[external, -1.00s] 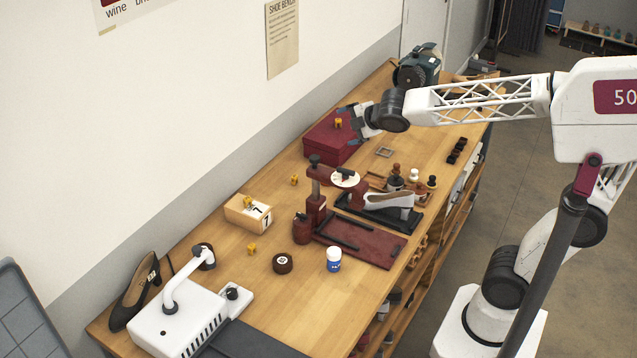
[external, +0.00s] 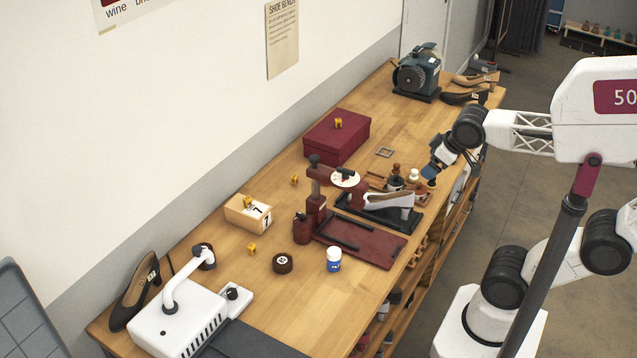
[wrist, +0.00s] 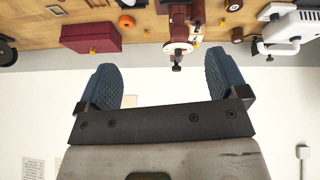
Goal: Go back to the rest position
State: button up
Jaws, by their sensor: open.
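My gripper (external: 433,163) is over the right edge of the workbench (external: 310,265), beside the small bottles, with my arm folded back toward my base. In the wrist view its two blue ridged fingers (wrist: 164,90) are wide apart with nothing between them. The wrist view shows the bench along its top edge and the white wall beyond.
A maroon box (external: 337,137) with a yellow cube on it stands near the wall. Several small bottles (external: 396,183) stand close to my gripper. A green grinder (external: 416,75) is at the far end.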

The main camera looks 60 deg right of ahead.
notch_tip(320, 180, down, 10)
jog(key=s+m+g, duration=0.1)
jog(key=g, duration=0.2)
jog(key=shift+s+g, duration=0.3)
